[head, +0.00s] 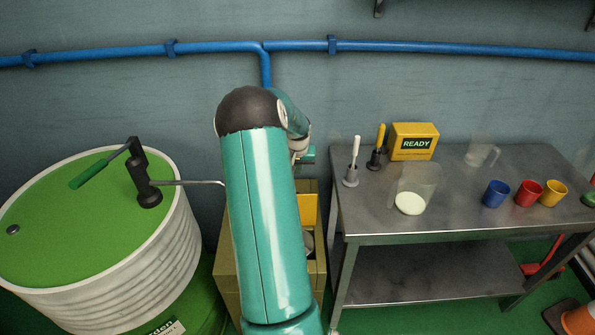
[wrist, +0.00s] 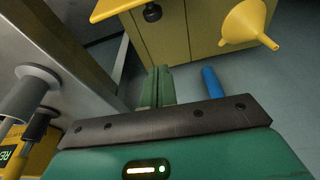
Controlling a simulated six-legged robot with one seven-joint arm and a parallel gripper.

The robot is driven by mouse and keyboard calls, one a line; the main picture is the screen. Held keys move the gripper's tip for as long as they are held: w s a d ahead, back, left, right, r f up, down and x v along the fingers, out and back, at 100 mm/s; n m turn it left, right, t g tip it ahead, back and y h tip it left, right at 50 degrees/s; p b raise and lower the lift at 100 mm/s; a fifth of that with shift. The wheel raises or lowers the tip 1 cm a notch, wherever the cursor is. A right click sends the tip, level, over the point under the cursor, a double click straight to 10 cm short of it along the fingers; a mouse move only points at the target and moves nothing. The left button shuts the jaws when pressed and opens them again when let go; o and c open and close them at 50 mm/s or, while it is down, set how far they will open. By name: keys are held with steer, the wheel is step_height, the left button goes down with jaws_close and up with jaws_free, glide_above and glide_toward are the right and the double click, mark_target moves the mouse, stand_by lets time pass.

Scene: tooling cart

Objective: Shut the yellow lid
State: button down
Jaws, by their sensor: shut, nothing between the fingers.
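An olive-yellow cart or box (head: 232,265) stands on the floor between the green-topped drum and the metal table, largely hidden behind my arm. A brighter yellow panel (head: 308,210) shows upright at its right side, which looks like the yellow lid standing open; its hinge and full outline are hidden. In the wrist view an olive-yellow box face (wrist: 180,40) with a black knob (wrist: 152,12) lies beyond my fingers. My gripper (wrist: 157,88) has its green fingers together and empty, apart from that face as far as I can tell. In the head view my arm hides most of it.
A yellow funnel (wrist: 243,24) shows in the wrist view.

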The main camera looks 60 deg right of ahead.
step_height(320, 180, down, 7)
steer(key=a, duration=0.2)
steer(key=shift+s, duration=0.4)
steer(key=shift+a+r, duration=0.1)
steer(key=shift+r, duration=0.1)
stand_by(0.5)
